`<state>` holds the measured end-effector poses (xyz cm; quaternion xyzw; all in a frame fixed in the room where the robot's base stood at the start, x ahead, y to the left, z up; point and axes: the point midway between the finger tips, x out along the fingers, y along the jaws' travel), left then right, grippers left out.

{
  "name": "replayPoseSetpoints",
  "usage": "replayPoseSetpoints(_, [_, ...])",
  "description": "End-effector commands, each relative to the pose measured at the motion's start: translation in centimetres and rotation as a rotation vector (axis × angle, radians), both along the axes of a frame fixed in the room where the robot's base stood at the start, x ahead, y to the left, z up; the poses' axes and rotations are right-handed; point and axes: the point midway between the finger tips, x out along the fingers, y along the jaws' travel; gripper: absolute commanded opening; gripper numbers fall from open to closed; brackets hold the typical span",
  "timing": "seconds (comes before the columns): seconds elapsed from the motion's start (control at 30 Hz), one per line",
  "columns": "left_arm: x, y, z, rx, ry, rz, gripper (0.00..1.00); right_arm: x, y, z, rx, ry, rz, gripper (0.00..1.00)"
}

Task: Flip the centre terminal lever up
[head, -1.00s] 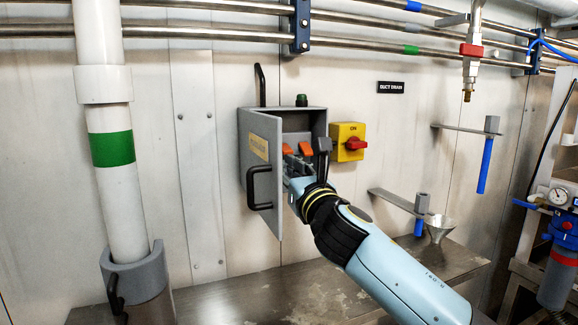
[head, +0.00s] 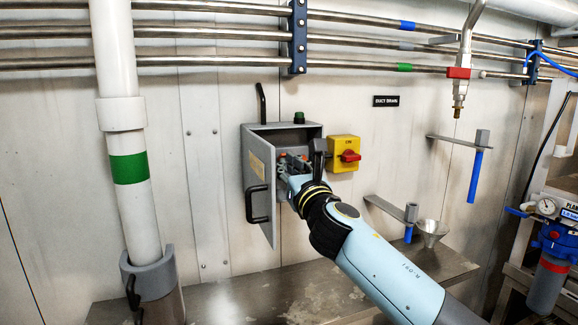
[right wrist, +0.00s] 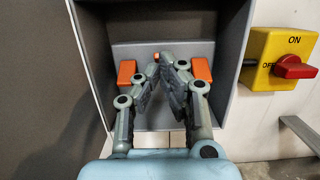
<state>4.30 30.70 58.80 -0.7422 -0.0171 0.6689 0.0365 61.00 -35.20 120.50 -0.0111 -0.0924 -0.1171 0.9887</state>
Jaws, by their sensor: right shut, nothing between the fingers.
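The grey terminal box (head: 285,132) is on the wall with its door (head: 258,190) swung open to the left. My right gripper (right wrist: 168,62) reaches inside it with its fingertips together and nothing between them. In the right wrist view, an orange lever (right wrist: 126,73) shows left of the fingers and another orange lever (right wrist: 202,70) shows right of them. A small orange piece of the centre lever (right wrist: 156,56) shows at the fingertips, mostly hidden behind them. I cannot tell whether they touch. My left gripper is not in view.
A yellow switch with a red knob (head: 348,155) is just right of the box. The door has a black handle (head: 256,204). A white pipe (head: 127,140) stands at left. A metal bench (head: 240,300) lies below.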

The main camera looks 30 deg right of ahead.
Motion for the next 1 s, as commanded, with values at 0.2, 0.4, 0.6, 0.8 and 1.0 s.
replayPoseSetpoints(0.2, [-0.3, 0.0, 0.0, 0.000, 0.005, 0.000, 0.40, -2.4, 0.6, -0.6, 0.000, 0.002, 0.001, 0.00])
replayPoseSetpoints(0.4, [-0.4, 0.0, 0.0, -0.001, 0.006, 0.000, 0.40, -6.6, 1.6, -1.4, 0.002, 0.003, 0.000, 0.00])
replayPoseSetpoints(0.6, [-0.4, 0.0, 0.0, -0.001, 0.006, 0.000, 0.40, -9.9, 2.4, -2.0, 0.000, 0.002, 0.000, 0.00])
replayPoseSetpoints(0.8, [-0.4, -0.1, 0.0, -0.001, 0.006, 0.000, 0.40, -11.4, 2.7, -2.2, 0.001, 0.000, 0.000, 0.00])
replayPoseSetpoints(1.0, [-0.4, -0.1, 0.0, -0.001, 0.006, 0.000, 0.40, -11.5, 2.7, -2.2, 0.001, 0.000, 0.000, 0.00])
